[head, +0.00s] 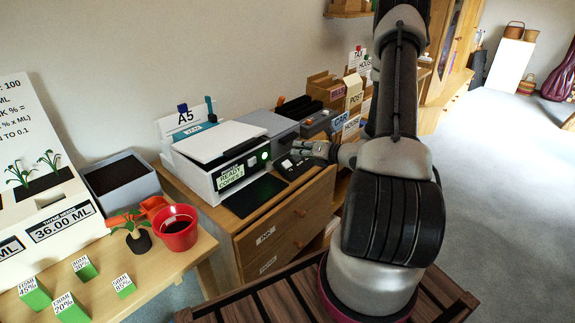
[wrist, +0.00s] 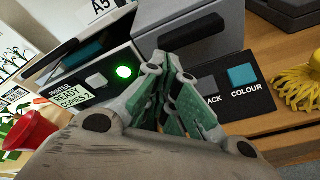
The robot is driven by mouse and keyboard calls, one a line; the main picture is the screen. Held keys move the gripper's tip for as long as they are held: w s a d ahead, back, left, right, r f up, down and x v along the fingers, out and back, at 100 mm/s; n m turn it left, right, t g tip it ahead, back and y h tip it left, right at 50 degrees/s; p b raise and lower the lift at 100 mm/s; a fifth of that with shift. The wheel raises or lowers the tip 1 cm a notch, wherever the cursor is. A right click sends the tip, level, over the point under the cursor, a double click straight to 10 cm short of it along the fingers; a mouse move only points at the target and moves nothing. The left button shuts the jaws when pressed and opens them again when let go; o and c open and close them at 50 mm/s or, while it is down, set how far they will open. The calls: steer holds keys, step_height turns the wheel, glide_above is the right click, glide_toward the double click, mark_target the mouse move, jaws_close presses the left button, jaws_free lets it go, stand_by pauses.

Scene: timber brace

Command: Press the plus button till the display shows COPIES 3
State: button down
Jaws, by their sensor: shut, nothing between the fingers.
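The white printer (head: 205,183) stands on a wooden cabinet. Its display (wrist: 72,97) reads READY COPIES 2 in the wrist view; the display also shows in the head view (head: 230,176). A green round light (wrist: 124,72) glows on the printer front, with a pale grey button (wrist: 96,81) left of it. I cannot make out a plus mark on any button. My gripper (wrist: 183,128) is shut and empty, with its fingers in front of the printer's right side; it covers part of the dark button panel (wrist: 258,98). In the head view my gripper (head: 308,149) is beside the printer. Contact cannot be told.
The dark panel has a teal button (wrist: 242,76) labelled COLOUR and a partly hidden label ending in ACK. A grey box (wrist: 190,35) is behind my fingers. Yellow strands (wrist: 298,88) lie at the right. A red pot (head: 176,230) stands on the left table.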

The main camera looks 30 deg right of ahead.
steer(key=shift+w+a+f, duration=0.15)
steer(key=shift+w+f, duration=0.2)
steer(key=shift+f, duration=0.3)
steer(key=shift+w+a+f, duration=0.15)
steer(key=shift+w+f, duration=0.15)
steer(key=shift+f, duration=0.3)
steer(key=shift+w+a+f, duration=0.15)
steer(key=shift+w+f, duration=0.2)
steer(key=shift+f, duration=0.3)
steer(key=shift+w+f, duration=0.2)
steer(key=shift+f, duration=0.1)
steer(key=shift+w+a+f, duration=0.1)
steer(key=shift+w+f, duration=0.1)
steer(key=shift+f, duration=0.2)
stand_by(0.6)
steer(key=shift+r, duration=0.15)
steer(key=shift+s+r, duration=0.4)
steer(key=shift+r, duration=0.2)
steer(key=r, duration=0.1)
steer(key=s+r, duration=0.1)
steer(key=r, duration=0.1)
steer(key=s+d+r, duration=0.1)
steer(key=shift+s+r, duration=0.15)
stand_by(0.4)
